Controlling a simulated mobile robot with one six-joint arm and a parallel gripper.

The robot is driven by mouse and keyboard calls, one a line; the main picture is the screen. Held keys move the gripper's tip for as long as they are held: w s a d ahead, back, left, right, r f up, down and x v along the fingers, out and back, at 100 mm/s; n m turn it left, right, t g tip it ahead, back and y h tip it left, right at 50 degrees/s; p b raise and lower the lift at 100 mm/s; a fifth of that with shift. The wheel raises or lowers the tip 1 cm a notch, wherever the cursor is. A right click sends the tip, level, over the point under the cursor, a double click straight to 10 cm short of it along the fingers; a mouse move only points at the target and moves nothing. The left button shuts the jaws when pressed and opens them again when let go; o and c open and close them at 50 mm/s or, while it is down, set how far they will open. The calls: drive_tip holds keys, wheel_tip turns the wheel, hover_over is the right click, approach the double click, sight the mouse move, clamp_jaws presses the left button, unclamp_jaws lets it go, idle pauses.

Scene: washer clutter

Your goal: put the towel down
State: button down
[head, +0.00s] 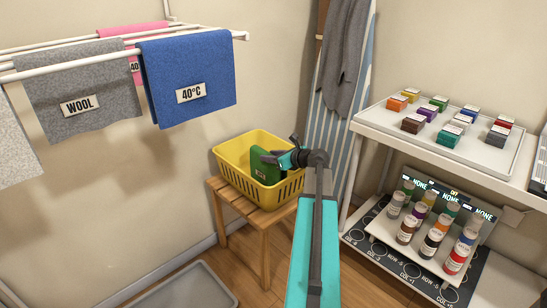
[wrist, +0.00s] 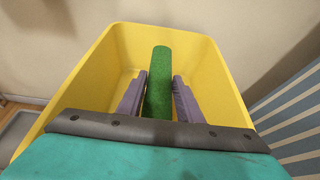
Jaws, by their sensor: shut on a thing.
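A green towel (head: 264,166) with a small label is inside the yellow basket (head: 229,177) on a wooden stool. In the wrist view the green towel (wrist: 158,82) stands between the two purple-grey fingers of my gripper (wrist: 158,97), inside the yellow basket (wrist: 88,75). My gripper (head: 272,159) is shut on the towel, over the basket's right part. I cannot tell whether the towel touches the basket floor.
A drying rack (head: 123,46) with blue, grey and pink cloths hangs at the left. The wooden stool (head: 237,208) carries the basket. A striped ironing board (head: 303,120) leans behind it. A white shelf unit (head: 373,125) with coloured boxes and bottles stands at the right.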

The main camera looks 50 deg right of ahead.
idle(0.3)
drive_tip(key=c, duration=1.3)
unclamp_jaws()
drive_tip(key=shift+f, duration=0.1)
drive_tip(key=shift+o, duration=0.2)
drive_tip(key=shift+s+r, duration=0.4)
drive_tip(key=shift+s, duration=0.1)
drive_tip(key=p+v, duration=0.3)
drive_tip(key=v, duration=0.8)
drive_tip(key=shift+f, duration=0.1)
